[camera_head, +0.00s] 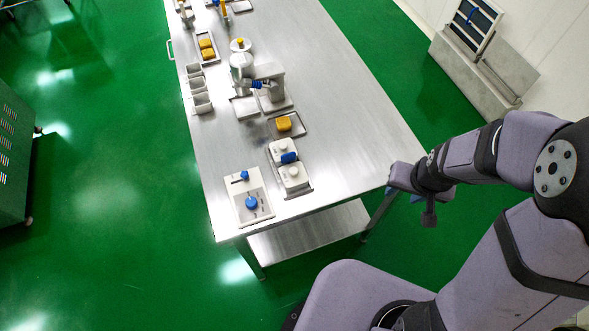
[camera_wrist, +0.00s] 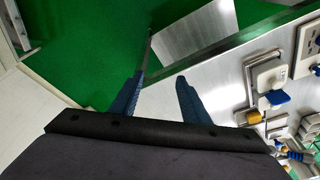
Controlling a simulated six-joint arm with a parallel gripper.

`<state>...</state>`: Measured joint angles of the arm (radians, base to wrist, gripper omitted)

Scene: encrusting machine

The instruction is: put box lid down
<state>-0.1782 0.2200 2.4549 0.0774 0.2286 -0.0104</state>
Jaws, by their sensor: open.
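My gripper (camera_wrist: 160,80) is open and empty, with its two blue fingers apart and pointing up in the wrist view. In the head view my gripper (camera_head: 404,184) hangs by the right edge of the metal table. No part is clearly recognisable as a box lid. The likeliest is the white two-block unit (camera_head: 293,176) with a blue handle (camera_head: 289,157), near the table's front end. It also shows at the right of the wrist view (camera_wrist: 268,76), well apart from my fingers. I cannot tell whether its lid is raised or down.
A white panel (camera_head: 240,210) with blue knobs sits at the table's front corner. A tray (camera_head: 298,127) with a yellow piece, a white machine (camera_head: 272,92) and small bins (camera_head: 200,101) stand farther back. The table's right side (camera_head: 345,115) is clear.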

